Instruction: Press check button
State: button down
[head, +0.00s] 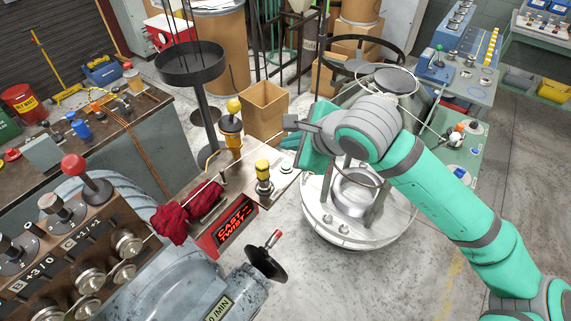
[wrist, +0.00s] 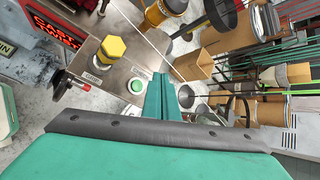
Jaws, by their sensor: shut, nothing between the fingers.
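A round green button (wrist: 136,85) with a pale ring sits on the metal panel (wrist: 122,57) in the wrist view. A small label lies beside it, too small to read. In the head view the green button (head: 286,168) shows near the panel's right end. My gripper (head: 288,141) is shut and empty, just above and beyond the button in the head view. In the wrist view my gripper's closed teal fingers (wrist: 160,84) are just right of the button. I see no contact with it.
A yellow hexagonal knob (wrist: 110,48) stands left of the button. A larger yellow-topped post (head: 231,130) stands behind the panel. The red-lettered display (head: 236,228) and a black handwheel (head: 266,262) are in front. A cardboard box (head: 264,112) is behind.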

jog(key=shift+f, duration=2.15)
jog(key=shift+f, duration=0.2)
dwell(0.3)
jog(key=shift+f, duration=0.2)
jog(key=shift+f, duration=0.4)
dwell(0.9)
jog(key=shift+r, duration=0.8)
jog(key=shift+r, duration=2.5)
